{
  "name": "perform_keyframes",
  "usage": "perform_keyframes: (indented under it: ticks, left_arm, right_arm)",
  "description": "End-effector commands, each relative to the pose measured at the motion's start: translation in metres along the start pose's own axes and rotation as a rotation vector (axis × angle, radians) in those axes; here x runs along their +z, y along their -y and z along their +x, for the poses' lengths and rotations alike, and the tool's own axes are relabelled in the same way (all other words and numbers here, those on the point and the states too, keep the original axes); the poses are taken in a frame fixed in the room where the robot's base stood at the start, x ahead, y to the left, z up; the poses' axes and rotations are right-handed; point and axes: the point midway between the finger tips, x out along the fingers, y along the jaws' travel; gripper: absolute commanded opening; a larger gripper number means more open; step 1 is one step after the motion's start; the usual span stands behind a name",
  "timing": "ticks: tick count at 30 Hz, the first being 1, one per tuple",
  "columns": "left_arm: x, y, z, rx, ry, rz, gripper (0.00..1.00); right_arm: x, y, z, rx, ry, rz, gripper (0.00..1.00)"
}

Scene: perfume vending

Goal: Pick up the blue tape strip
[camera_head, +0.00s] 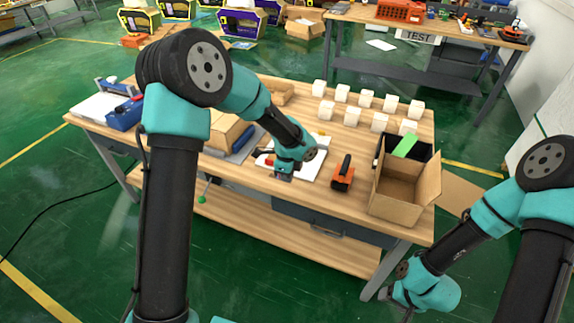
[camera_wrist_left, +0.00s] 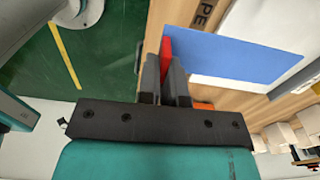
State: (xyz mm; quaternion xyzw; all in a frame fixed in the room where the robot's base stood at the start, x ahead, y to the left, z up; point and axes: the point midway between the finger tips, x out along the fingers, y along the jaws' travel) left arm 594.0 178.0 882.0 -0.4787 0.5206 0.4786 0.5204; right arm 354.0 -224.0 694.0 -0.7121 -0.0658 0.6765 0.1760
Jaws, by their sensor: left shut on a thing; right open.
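The blue tape strip (camera_wrist_left: 238,54) shows in the left wrist view as a flat blue sheet, its near edge at the jaws. My left gripper (camera_wrist_left: 165,74) is shut at that edge; the grip itself is partly hidden by the fingers. In the head view my left gripper (camera_head: 283,177) is low over the table's front part, beside a white sheet (camera_head: 312,172). The strip cannot be made out there, where my arm covers part of the sheet. A red thing (camera_wrist_left: 166,45) shows at the jaws. My right gripper is open, low at the right, its fingertips unclear (camera_head: 388,294).
An orange-and-black tool (camera_head: 343,173) stands right of the left gripper. An open cardboard box (camera_head: 398,190) is at the table's right end, with a green piece (camera_head: 405,145) behind. Several white boxes (camera_head: 351,117) stand at the back. A blue device (camera_head: 125,114) is at the left.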

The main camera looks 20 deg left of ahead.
Motion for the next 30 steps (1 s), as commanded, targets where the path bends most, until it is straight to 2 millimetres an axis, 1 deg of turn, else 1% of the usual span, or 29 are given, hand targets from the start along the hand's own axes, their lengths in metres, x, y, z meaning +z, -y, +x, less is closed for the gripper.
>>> perform_keyframes:
  ticks: [1,6,9,12,16,30]
  left_arm:
    - [-0.005,-0.012,-0.002,0.001,0.001,0.004,0.00]
    - [-0.017,-0.043,-0.005,0.001,0.000,0.002,0.00]
    - [-0.022,-0.056,-0.006,0.000,0.001,0.003,0.00]
    - [-0.025,-0.063,-0.007,0.000,0.000,0.001,0.00]
    - [-0.027,-0.068,-0.007,-0.001,0.000,0.001,0.00]
    - [-0.027,-0.068,-0.007,0.000,0.000,0.000,0.00]
  right_arm:
    - [0.000,0.000,0.000,0.000,0.000,0.000,0.63]
    - [0.000,0.000,0.000,0.000,0.000,0.000,0.63]
    - [0.000,0.000,0.000,0.000,0.000,0.000,0.63]
    - [0.000,0.000,0.000,0.000,0.000,0.000,0.63]
    - [0.000,0.000,0.000,0.000,0.000,0.000,0.63]
    - [0.000,0.000,0.000,0.000,0.000,0.000,0.63]
